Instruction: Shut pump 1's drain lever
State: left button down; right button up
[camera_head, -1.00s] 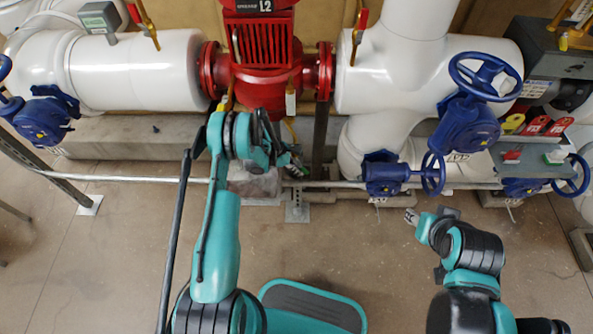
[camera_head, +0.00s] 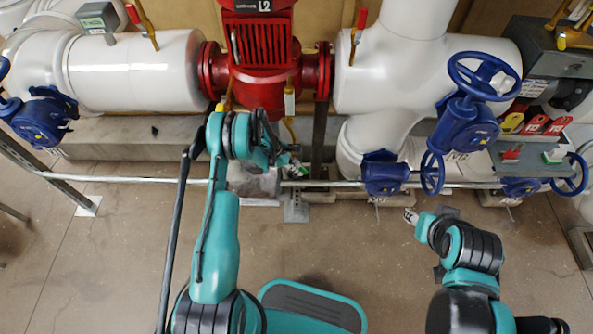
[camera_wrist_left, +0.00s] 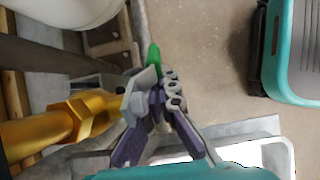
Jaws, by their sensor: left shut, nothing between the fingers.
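The red pump (camera_head: 262,60) stands at the top centre of the head view. Below it, my left gripper (camera_head: 293,166) is low by the floor pipe, partly hidden by my own wrist. In the left wrist view my left gripper (camera_wrist_left: 170,98) is shut with nothing held. A small green-tipped lever (camera_wrist_left: 153,55) shows just beyond the fingertips, close beside a grey metal fitting and a brass pipe fitting (camera_wrist_left: 85,115). I cannot tell whether the fingers touch it. My right gripper (camera_head: 410,216) is small in the head view, away from the pump; its jaws are unclear.
White pipes (camera_head: 140,72) flank the pump. Blue handwheel valves (camera_head: 470,120) stand to the right, and another blue valve (camera_head: 42,118) to the left. A thin metal rail (camera_head: 130,179) runs low across the front. The floor in front is open.

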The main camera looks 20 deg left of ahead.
pick_arm(q)
jog(key=shift+d, duration=0.25)
dwell(0.5)
